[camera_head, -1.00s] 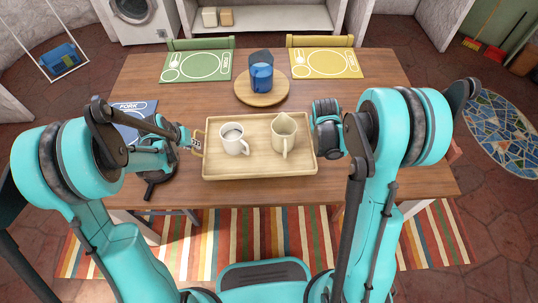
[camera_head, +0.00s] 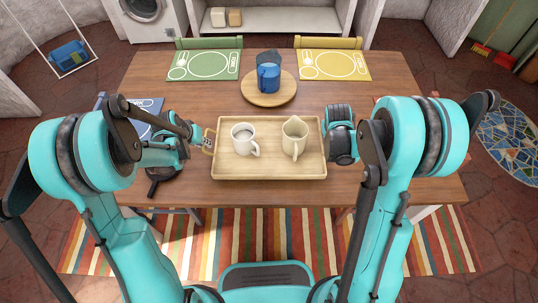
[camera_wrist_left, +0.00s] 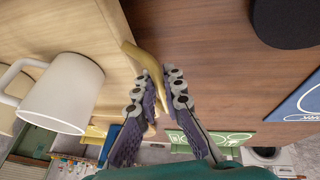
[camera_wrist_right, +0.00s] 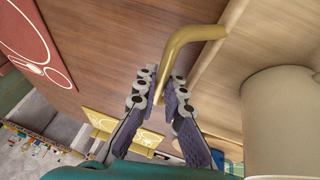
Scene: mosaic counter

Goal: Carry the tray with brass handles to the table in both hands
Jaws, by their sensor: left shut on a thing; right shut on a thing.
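The wooden tray (camera_head: 268,172) is over the near middle of the wooden table (camera_head: 180,95); I cannot tell whether it touches the top. A white mug (camera_head: 242,138) and a cream pitcher (camera_head: 294,138) stand upright in it. My left gripper (camera_head: 207,142) is at the tray's left end, its fingers shut on a brass handle (camera_wrist_left: 148,62) in the left wrist view. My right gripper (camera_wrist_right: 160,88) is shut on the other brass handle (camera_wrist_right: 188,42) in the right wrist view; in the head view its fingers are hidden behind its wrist.
A round wooden board (camera_head: 268,98) with a blue pitcher (camera_head: 268,76) stands behind the tray. Green (camera_head: 205,65), yellow (camera_head: 334,65) and blue (camera_head: 148,108) placemats lie near the table's edges. A striped rug (camera_head: 250,232) covers the floor in front.

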